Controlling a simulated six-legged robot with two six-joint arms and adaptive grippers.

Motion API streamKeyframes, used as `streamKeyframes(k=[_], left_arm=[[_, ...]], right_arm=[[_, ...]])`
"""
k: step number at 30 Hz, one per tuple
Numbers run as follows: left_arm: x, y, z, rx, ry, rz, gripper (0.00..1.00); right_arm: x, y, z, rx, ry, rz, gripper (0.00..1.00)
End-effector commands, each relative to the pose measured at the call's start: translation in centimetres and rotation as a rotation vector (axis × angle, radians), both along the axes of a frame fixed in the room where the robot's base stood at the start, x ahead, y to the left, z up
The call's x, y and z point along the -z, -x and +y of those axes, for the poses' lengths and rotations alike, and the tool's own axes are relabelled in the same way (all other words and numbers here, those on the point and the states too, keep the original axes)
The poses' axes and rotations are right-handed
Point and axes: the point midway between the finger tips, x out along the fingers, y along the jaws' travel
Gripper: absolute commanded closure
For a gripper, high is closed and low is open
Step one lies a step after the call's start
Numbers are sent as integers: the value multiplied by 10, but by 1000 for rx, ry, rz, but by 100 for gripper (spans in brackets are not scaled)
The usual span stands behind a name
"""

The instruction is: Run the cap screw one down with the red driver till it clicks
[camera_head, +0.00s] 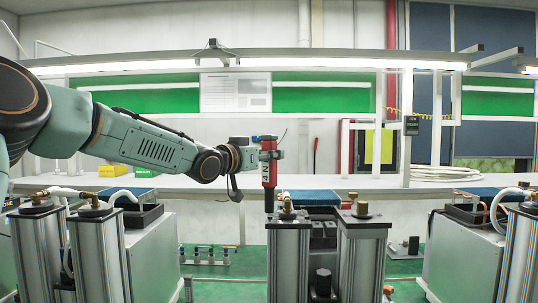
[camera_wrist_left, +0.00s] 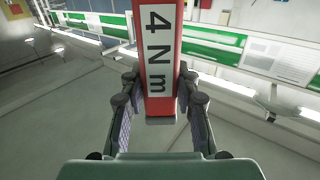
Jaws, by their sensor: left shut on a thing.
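The red driver (camera_head: 268,170) is upright in the head view, held by my left gripper (camera_head: 266,155). In the left wrist view the driver (camera_wrist_left: 160,60) fills the top middle and bears the marking "4 N m". The fingers of my left gripper (camera_wrist_left: 160,98) sit on either side of it. The driver's dark lower end points down beside the left brass-topped column (camera_head: 286,250) of the middle station. I cannot tell whether its tip touches anything. Cap screw one cannot be made out. My right gripper is in neither view.
A second column (camera_head: 362,255) with a brass fitting stands to the right in the middle station. More columns stand at left (camera_head: 98,255) and right (camera_head: 502,250). Behind them runs a bench (camera_head: 330,182) with yellow and green boxes and coiled hose. A blue-topped unit (camera_head: 312,198) sits close behind the driver.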

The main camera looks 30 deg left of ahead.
Motion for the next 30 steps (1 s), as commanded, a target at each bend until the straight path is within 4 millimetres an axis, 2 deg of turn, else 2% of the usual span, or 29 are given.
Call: streamKeyframes(k=[30], left_arm=[[11,0,0,0,0,-3,100]], right_arm=[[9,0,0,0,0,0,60]])
